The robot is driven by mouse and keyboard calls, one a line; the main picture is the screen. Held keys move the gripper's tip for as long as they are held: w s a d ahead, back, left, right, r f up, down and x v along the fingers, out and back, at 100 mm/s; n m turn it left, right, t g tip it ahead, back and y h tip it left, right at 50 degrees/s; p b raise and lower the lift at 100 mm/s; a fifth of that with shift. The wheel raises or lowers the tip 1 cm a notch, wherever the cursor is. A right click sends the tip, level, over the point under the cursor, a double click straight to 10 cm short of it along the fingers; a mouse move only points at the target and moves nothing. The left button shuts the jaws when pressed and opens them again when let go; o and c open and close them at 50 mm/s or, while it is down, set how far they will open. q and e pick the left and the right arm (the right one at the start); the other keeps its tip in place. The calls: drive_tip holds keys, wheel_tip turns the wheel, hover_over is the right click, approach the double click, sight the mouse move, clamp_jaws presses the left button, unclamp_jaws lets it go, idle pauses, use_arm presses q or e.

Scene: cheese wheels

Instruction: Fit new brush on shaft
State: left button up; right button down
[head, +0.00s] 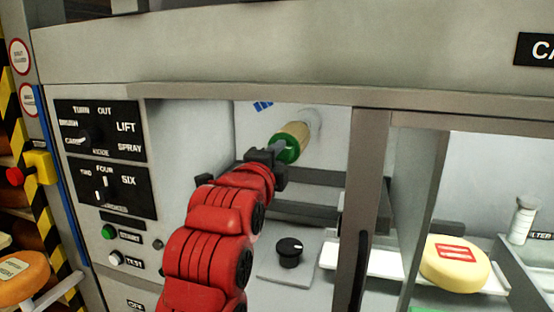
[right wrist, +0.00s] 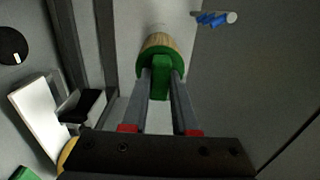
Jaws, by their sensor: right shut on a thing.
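The brush has tan bristles (head: 303,133) and a green end cap (head: 290,146). It is inside the open bay of the machine, with its bristle end toward the back wall. My right gripper (head: 279,151) is shut on the green end. In the right wrist view both fingers (right wrist: 161,88) close on the brush's green grip tab (right wrist: 160,76), with the bristles (right wrist: 160,43) beyond. A pale round hub (head: 314,117) shows on the back wall right behind the brush. The shaft itself is hidden, and I cannot tell whether the brush touches it. My left gripper is not in view.
Dark rails (head: 312,178) cross the bay below the brush. A black knob (head: 289,251) sits on the bay floor. A post (head: 368,200) stands right of the bay. A yellow cheese wheel (head: 455,264) lies further right. A control panel (head: 100,130) is at left.

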drive_tip(key=shift+w+d+b, duration=0.25)
drive_tip(key=shift+w+b, duration=0.2)
drive_tip(key=shift+w, duration=0.25)
drive_tip(key=c, duration=0.6)
unclamp_jaws()
drive_tip(key=b+v, duration=0.1)
drive_tip(key=v, duration=1.6)
drive_tip(key=shift+s+b, duration=0.25)
drive_tip(key=shift+b, duration=0.15)
